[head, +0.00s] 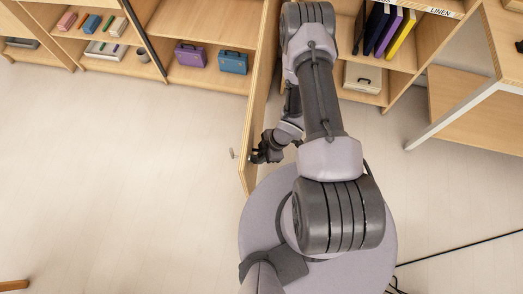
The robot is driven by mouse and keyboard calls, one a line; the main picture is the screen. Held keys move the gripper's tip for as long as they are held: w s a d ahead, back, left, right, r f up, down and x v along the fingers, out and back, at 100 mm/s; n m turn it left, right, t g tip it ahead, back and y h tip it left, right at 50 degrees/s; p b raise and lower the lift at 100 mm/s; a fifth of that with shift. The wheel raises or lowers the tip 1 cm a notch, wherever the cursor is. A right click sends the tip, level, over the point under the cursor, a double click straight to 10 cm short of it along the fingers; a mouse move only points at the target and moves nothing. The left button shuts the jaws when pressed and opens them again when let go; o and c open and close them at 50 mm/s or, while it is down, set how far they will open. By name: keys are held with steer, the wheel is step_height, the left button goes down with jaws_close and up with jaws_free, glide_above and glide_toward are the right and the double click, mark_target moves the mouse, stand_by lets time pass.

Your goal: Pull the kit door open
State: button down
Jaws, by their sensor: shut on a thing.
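The kit door (258,95) is a light wooden panel, swung out from the shelf unit towards me and seen almost edge-on. A small grey handle (232,153) shows just left of the door, near its outer end. My gripper (258,156) is at the outer end of the door, on its right side, and is shut on the door. The fingertips are small and dark here, so I cannot tell exactly which part they grip. My arm hides part of the shelf opening behind it.
The open bay to the right holds upright binders (388,32) and a beige case (362,77). Purple (191,55) and blue (233,62) cases stand on the left shelves. A white-framed table (458,103) is at right. The floor (120,180) left of the door is clear.

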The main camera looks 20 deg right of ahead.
steer(key=c, duration=1.8)
jaws_free()
steer(key=shift+o, duration=0.2)
steer(key=p+v, duration=0.7)
steer(key=v, duration=1)
steer(key=shift+r, duration=0.2)
steer(key=shift+d, duration=0.1)
